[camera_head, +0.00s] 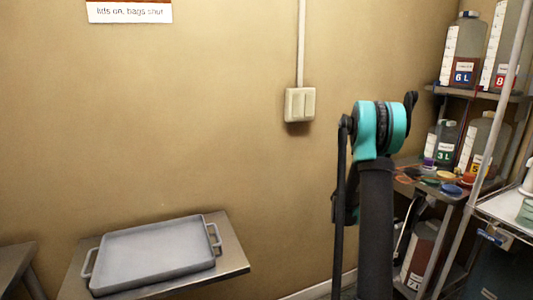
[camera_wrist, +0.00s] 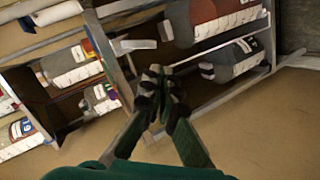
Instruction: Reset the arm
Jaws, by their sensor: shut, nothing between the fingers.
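My arm stands upright at the right of the middle in the head view, with a teal and black joint at its top, in front of the wall. The fingers are not clear in the head view. In the wrist view my gripper (camera_wrist: 158,82) is shut, its dark fingertips together with nothing between them. Beyond the fingertips the wrist view shows the shelf rack (camera_wrist: 118,55), tilted in the picture, with bottles on it. I cannot see the gripper touching anything.
A grey tray (camera_head: 155,256) lies on a small table (camera_head: 237,262) at the lower left. At the right, the rack (camera_head: 502,96) holds labelled bottles, including the 6 L bottle (camera_head: 464,50), and several coloured lids. A switch box (camera_head: 300,104) is on the wall.

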